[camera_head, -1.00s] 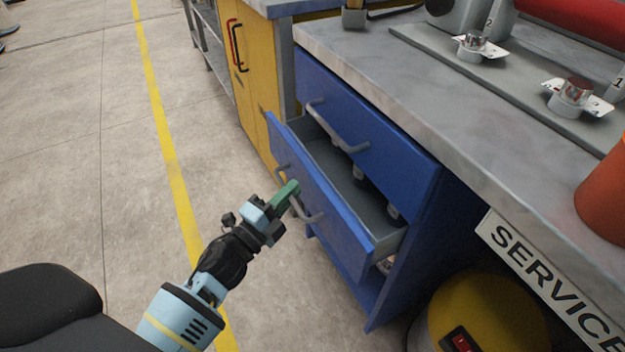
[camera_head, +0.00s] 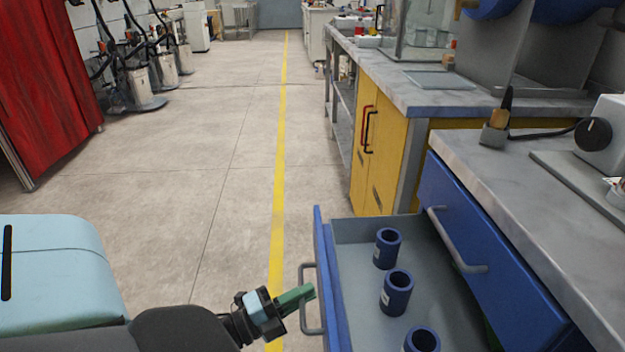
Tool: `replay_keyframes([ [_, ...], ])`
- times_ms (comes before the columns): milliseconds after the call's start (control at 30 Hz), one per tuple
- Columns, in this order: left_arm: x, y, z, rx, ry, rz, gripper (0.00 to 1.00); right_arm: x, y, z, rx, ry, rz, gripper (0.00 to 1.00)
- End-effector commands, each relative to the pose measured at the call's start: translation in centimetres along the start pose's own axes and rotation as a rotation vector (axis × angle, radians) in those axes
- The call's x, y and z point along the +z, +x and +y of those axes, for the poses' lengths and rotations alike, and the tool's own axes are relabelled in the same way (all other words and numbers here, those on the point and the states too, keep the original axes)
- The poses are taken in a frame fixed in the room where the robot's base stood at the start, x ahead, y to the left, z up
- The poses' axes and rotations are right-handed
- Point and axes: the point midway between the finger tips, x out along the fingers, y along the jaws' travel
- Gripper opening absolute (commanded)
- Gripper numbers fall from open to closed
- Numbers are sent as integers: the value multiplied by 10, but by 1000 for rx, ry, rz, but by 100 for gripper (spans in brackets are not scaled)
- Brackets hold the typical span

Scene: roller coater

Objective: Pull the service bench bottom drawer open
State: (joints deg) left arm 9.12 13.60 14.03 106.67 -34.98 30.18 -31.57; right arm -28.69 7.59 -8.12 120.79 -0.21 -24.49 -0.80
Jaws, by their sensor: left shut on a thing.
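The service bench's lower blue drawer (camera_head: 322,255) is pulled out at the bottom right, with its grey interior showing. Its grey bar handle (camera_head: 309,268) is on the front, facing left. My left gripper (camera_head: 298,297) is at this handle, its green fingers shut on the bar. Inside the drawer, several dark blue cylinders stand upright in a row, such as this cylinder (camera_head: 387,248). The upper drawer (camera_head: 440,197) is shut above it. The near end of the open drawer is cut off by the picture edge. My right gripper is out of view.
The grey bench top (camera_head: 500,170) overhangs at right. A yellow cabinet (camera_head: 378,140) stands beyond the drawers. The concrete floor with a yellow line (camera_head: 280,150) is clear at left.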

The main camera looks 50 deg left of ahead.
Motion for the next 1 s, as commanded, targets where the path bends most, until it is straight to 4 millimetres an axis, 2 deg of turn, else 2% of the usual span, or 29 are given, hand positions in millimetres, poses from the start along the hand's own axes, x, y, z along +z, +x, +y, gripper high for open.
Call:
replay_keyframes([
  [333,1,-1,0,0,0,-2,0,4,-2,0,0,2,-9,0],
  [367,1,-1,0,0,0,-2,15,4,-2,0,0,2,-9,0],
  [500,1,-1,0,0,0,-1,32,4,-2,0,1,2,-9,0],
  [800,0,-2,0,1,0,-1,32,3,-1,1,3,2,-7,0],
  [1000,0,-25,1,4,0,-2,32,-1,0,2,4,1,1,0],
])
